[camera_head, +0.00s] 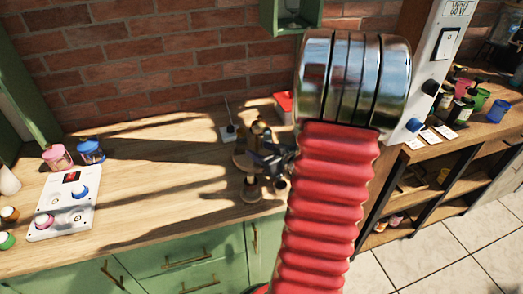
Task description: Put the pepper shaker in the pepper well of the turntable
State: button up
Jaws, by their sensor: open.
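A round wooden turntable (240,161) stands on the wooden counter, left of my red arm sleeve. Small brown and dark pieces stand on and around it, too small to tell which is the pepper shaker. My dark gripper (266,159) is at the turntable's right side, open, in front of part of it. The pepper well cannot be made out.
A red box (284,104) is behind the turntable. The counter's middle left is clear. A brick wall closes the back.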

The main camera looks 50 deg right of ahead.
jog(key=v, duration=1.2)
jog(key=shift+w, duration=0.2)
dwell(0.6)
jog(key=w+r+g+h, duration=0.2)
jog(key=w+r+h, duration=0.1)
jog(key=w+r, duration=0.35)
jog(key=w+a+r+g, duration=0.1)
jog(key=w+a+r, duration=0.25)
jog(key=a, duration=0.35)
jog(key=s+a+n+g+y, duration=0.1)
jog(key=s+a, duration=0.5)
jog(key=a, duration=0.7)
jog(key=s+a+n+g+y, duration=0.1)
jog(key=s+a+g+y, duration=0.2)
jog(key=a, duration=1)
jog(key=s+y, duration=0.1)
jog(key=s, duration=0.2)
jog(key=shift+s+a+g+y, duration=0.2)
jog(key=shift+a+g+y, duration=0.1)
jog(key=shift+a, duration=0.1)
jog(key=shift+f, duration=0.1)
